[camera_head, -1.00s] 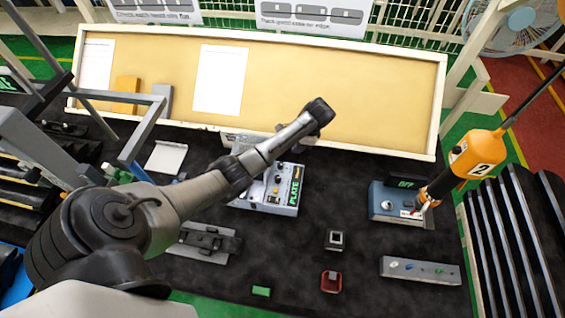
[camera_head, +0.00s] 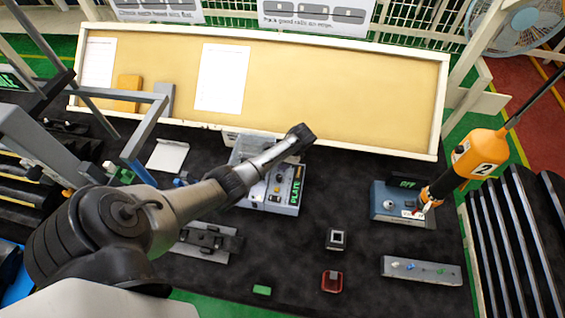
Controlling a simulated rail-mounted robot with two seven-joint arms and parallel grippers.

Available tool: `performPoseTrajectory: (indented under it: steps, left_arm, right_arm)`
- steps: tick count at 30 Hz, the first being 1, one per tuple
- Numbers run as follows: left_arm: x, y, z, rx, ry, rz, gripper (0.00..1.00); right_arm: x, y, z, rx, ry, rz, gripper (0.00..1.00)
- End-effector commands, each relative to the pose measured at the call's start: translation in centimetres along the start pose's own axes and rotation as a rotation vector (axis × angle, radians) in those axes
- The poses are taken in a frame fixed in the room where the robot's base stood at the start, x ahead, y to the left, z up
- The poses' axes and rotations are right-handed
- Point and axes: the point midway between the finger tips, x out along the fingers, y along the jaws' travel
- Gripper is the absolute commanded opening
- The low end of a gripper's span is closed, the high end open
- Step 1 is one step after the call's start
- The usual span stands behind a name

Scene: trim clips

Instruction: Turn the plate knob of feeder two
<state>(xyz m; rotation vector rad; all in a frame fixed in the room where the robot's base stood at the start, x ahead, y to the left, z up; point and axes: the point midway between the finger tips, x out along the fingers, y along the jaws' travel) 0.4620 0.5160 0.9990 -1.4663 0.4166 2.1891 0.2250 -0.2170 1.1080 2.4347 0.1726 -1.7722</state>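A grey-blue control box (camera_head: 281,207) with a green PLATE label (camera_head: 296,190) stands on the dark bench near the middle. Small knobs or buttons (camera_head: 278,179) show on its top panel; they are too small to tell apart, and I cannot tell whether this is feeder two. My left arm crosses in front of the box's upper left part and hides some of it. My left gripper (camera_head: 303,134) is above and behind the box, near the board's lower edge, apart from the knobs. Its fingers cannot be made out. My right gripper is not in view.
An orange tool marked 2 (camera_head: 474,155) hangs at the right over a blue box (camera_head: 392,202) with an OFF display. A grey strip with small pegs (camera_head: 421,270), a red tray (camera_head: 331,282) and a small grey block (camera_head: 336,239) lie in front. Bench between is clear.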

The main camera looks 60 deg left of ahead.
Motion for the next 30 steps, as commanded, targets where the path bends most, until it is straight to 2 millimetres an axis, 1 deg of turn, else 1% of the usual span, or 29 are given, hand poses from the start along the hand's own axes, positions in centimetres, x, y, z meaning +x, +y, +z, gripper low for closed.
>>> performPoseTrajectory:
  steps: [1, 6, 16, 17, 27, 30]
  left_arm:
    - [0.48, 0.03, 0.01, 0.0, -0.001, 0.002, 0.38]
    - [1.25, 0.02, 0.01, 0.0, 0.0, 0.001, 0.38]
    - [1.43, 0.02, 0.02, 0.0, 0.0, 0.0, 0.38]
    - [1.43, 0.02, 0.02, -0.001, 0.0, 0.0, 0.36]
    - [1.4, 0.01, 0.02, -0.001, 0.0, 0.0, 0.04]
    - [1.37, 0.01, 0.03, -0.004, 0.0, 0.002, 0.04]
  right_arm:
    - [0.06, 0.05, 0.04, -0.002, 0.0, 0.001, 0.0]
    - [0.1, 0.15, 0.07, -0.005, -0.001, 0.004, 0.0]
    - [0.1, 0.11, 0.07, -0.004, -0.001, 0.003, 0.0]
    - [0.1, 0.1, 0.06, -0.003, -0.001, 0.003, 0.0]
    - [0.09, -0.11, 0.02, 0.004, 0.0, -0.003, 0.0]
    - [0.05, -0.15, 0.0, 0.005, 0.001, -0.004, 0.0]
